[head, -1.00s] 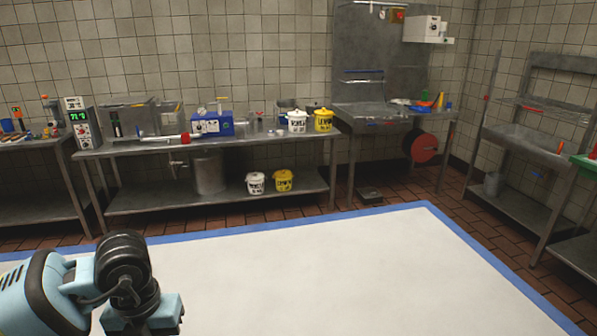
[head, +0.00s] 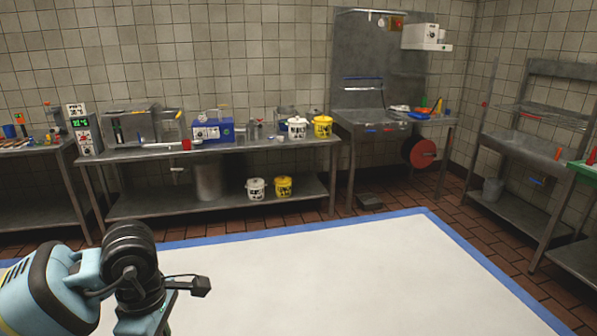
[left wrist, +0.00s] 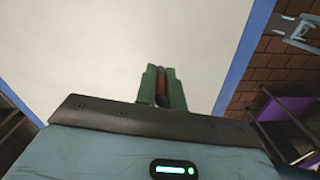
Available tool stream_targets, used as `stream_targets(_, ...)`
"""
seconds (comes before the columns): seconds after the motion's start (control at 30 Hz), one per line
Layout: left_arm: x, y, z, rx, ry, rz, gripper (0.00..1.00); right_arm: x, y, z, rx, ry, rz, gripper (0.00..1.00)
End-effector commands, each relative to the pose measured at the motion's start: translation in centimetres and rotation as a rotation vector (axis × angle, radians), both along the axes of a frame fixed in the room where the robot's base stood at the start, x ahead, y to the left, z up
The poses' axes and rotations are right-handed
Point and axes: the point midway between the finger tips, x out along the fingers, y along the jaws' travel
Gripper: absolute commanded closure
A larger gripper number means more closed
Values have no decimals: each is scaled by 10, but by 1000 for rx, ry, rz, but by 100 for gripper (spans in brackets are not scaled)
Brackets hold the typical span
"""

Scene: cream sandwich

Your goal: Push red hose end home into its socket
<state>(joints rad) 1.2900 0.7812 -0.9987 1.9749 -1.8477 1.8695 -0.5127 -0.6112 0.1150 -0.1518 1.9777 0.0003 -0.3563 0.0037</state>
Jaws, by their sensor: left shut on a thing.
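My left gripper (left wrist: 162,88) is shut on a narrow red piece (left wrist: 161,84), which shows between its green fingers in the left wrist view. It looks like the red hose end, but most of it is hidden by the fingers. In the head view my left arm is at the lower left, over the white floor area, and the fingertips cannot be made out. I cannot pick out the socket for certain in either view. A red hose reel (head: 421,152) hangs below the sink unit at the right back.
A steel bench (head: 240,150) along the back wall holds a blue box (head: 213,131), a white bucket (head: 297,127) and a yellow bucket (head: 322,126). Steel racks stand at the right. The white floor (head: 330,275) with its blue border is clear.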

Motion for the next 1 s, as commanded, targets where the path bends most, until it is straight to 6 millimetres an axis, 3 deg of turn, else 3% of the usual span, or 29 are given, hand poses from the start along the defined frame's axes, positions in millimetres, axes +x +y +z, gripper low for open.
stream_targets(0.7, -6, -10, 28, -2, -8, -1206, 100, 8, -3, 11, -7, -25, 6, 100)
stream_targets(1.0, -8, -12, 34, -1, -7, -1533, 100, 10, -3, 13, -6, -30, 6, 100)
